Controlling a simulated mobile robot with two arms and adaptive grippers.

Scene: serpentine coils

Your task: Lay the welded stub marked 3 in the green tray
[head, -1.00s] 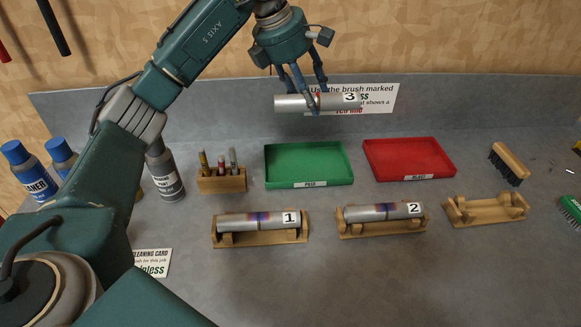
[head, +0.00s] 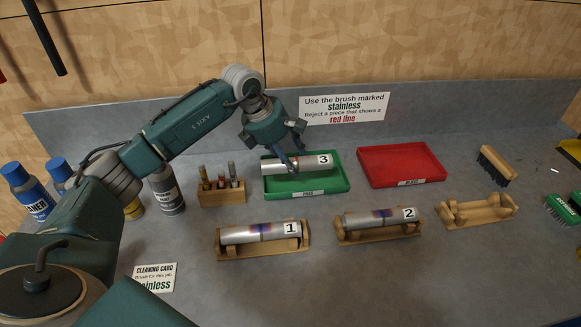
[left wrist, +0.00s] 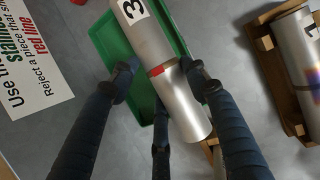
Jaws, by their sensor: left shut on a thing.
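The welded stub marked 3 (head: 297,164) is a silver tube with a number label at its right end. My left gripper (head: 291,166) is shut on it around the middle and holds it level over the green tray (head: 320,190), labelled PASS. In the left wrist view the stub (left wrist: 178,98) lies between the dark fingers (left wrist: 160,80), and a red line shows at its middle. The green tray (left wrist: 112,62) is below it there. A gap to the tray floor cannot be judged exactly. My right gripper is not in view.
A red tray (head: 400,164) stands to the right. Stubs 1 (head: 255,234) and 2 (head: 375,218) rest on wooden cradles in front; a third cradle (head: 480,211) is empty. A sign (head: 345,108) mentions rejecting red-line pieces.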

